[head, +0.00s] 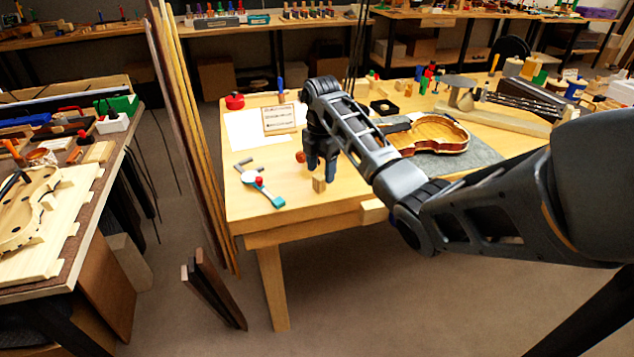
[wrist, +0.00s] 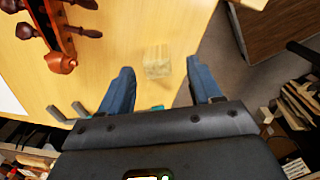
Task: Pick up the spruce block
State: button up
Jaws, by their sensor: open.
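The spruce block (head: 319,183) is a small pale wooden block near the front edge of the workbench (head: 340,206). My gripper (head: 321,168) points down just above or around it. In the wrist view the block (wrist: 157,61) appears between the two blue fingertips of my gripper (wrist: 160,70), with space on both sides. The jaws are open and not closed on it. I cannot tell how far the fingertips reach down beside the block. In the head view the fingers hide part of its surroundings.
A reddish violin scroll (wrist: 61,62) lies close to the left of the block. A teal-and-white tool (head: 264,189) lies at the front left. A violin body (head: 435,134) rests on a grey mat (head: 482,154) to the right. The bench's front edge is near.

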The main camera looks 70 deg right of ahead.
aim_at(319, 176)
jog(key=shift+w+f, duration=0.15)
jog(key=shift+f, duration=2.05)
jog(key=c, duration=1)
jog(key=shift+c, duration=0.2)
